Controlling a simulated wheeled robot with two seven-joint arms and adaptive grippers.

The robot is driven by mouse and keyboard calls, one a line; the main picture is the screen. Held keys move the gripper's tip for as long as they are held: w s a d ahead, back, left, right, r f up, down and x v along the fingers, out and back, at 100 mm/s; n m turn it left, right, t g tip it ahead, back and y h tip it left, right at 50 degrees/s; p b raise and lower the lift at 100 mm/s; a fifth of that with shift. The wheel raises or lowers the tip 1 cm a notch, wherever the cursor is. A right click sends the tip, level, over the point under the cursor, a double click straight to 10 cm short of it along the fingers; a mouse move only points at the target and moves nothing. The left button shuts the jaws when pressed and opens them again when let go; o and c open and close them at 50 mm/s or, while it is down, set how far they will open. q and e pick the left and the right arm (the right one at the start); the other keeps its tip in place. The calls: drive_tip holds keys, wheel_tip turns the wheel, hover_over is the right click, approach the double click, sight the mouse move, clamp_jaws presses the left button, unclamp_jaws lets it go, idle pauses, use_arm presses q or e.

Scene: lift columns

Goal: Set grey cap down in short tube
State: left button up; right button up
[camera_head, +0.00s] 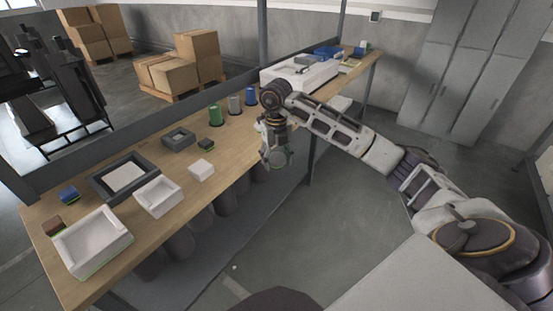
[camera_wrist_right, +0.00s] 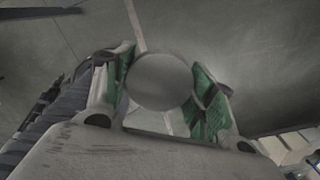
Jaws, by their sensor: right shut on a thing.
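My right gripper (camera_head: 277,158) hangs in front of the bench's front edge, over the floor, clear of the bench top. In the right wrist view its green-padded fingers (camera_wrist_right: 163,92) are shut on a round, smooth grey cap (camera_wrist_right: 160,80). Three upright cylinders stand toward the back of the bench, to the left of the gripper: a green one (camera_head: 214,116), a grey one (camera_head: 235,104) and a blue one (camera_head: 250,96). I cannot tell which of them, if any, is the short tube. My left gripper is not in view.
The wooden bench (camera_head: 226,150) holds white trays (camera_head: 158,197), a dark frame tray (camera_head: 102,190), a small dark tray (camera_head: 179,139) and a white block (camera_head: 201,170). A large white tray (camera_head: 318,80) stands at the far end. A dark rail (camera_head: 150,125) runs along the back.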

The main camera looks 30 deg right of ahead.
drive_tip(key=shift+n, duration=0.3)
